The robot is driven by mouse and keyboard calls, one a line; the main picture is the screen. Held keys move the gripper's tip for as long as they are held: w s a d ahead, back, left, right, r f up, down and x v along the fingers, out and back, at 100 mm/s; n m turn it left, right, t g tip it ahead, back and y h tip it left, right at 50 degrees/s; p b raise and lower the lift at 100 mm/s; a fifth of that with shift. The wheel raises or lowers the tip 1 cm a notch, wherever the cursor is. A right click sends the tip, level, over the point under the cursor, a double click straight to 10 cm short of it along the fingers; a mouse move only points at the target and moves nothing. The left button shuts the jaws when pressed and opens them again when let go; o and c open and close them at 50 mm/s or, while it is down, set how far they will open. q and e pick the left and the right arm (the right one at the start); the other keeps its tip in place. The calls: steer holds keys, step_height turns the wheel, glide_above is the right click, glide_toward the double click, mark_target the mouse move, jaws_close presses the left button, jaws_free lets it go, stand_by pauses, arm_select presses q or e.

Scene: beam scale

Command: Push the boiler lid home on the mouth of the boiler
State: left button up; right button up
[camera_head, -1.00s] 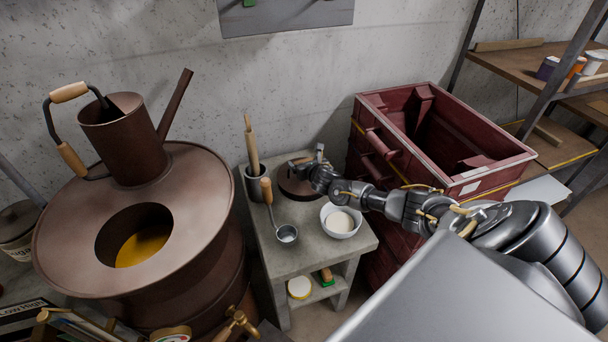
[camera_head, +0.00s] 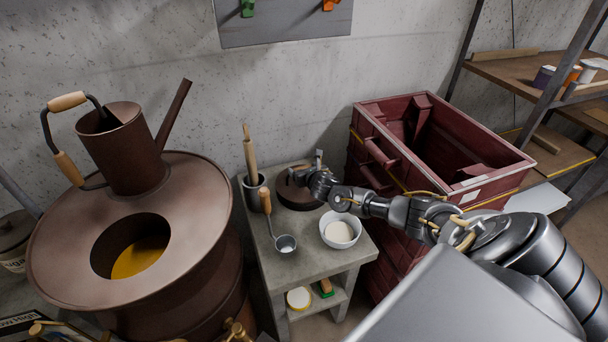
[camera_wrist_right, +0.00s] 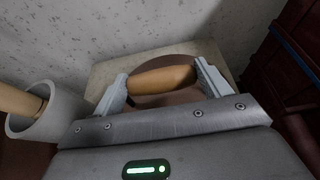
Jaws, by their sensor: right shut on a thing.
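The boiler (camera_head: 70,255) is a round brown vessel at the left of the head view. Its round mouth (camera_head: 132,246) is open, with yellow contents showing inside. The boiler lid (camera_head: 300,197) is a dark brown disc at the back of the small stone table. In the right wrist view the lid (camera_wrist_right: 175,97) shows below its wooden handle (camera_wrist_right: 162,80). My right gripper (camera_wrist_right: 162,82) is shut on that handle, one finger at each end. In the head view the right gripper (camera_head: 303,177) partly hides the lid. My left gripper is not in view.
The small stone table (camera_head: 290,262) also bears a white bowl (camera_head: 340,230), a ladle (camera_head: 285,243) and a grey pot (camera_head: 255,190) with a wooden tool. A brown can (camera_head: 120,145) with a spout stands on the boiler top behind the mouth. A red crate (camera_head: 440,150) stands at the right.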

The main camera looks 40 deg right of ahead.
steer(key=s+a+r+b, duration=0.6)
steer(key=s+a+r, duration=0.2)
steer(key=s+r, duration=0.3)
steer(key=shift+s+r, duration=0.2)
steer(key=shift+r, duration=0.3)
